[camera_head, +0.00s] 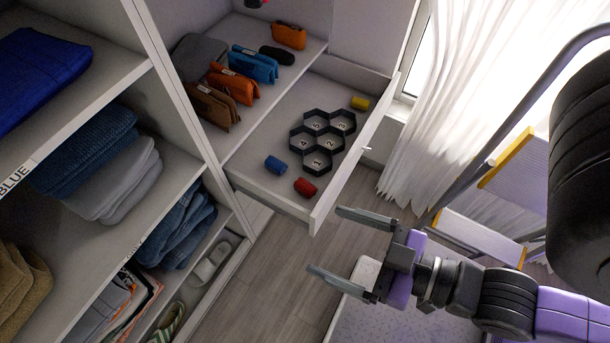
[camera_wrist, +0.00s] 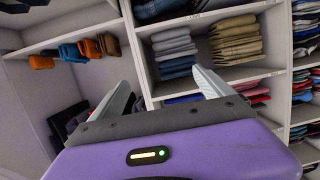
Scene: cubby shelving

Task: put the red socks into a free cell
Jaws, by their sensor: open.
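The red socks (camera_head: 305,187), a small rolled bundle, lie in the open drawer (camera_head: 262,193) near its front right corner. Beside them is a black honeycomb organizer (camera_head: 296,141) with several numbered hexagonal cells; the cells whose floors I can see look empty. A blue rolled bundle (camera_head: 276,165) lies left of the red socks, and a yellow one (camera_head: 360,102) lies beyond the organizer. My gripper (camera_head: 338,240) is open and empty, outside the drawer and to the right of the red socks. In the wrist view my gripper (camera_wrist: 170,88) faces shelving; the socks are not seen there.
Pouches in orange, blue and brown (camera_head: 253,66) stand on the shelf left of the drawer. Folded clothes (camera_head: 103,165) fill the left shelving. A ladder (camera_head: 505,160) and white curtain (camera_head: 440,110) stand at the right. The drawer's raised front panel (camera_head: 352,160) lies between my gripper and the organizer.

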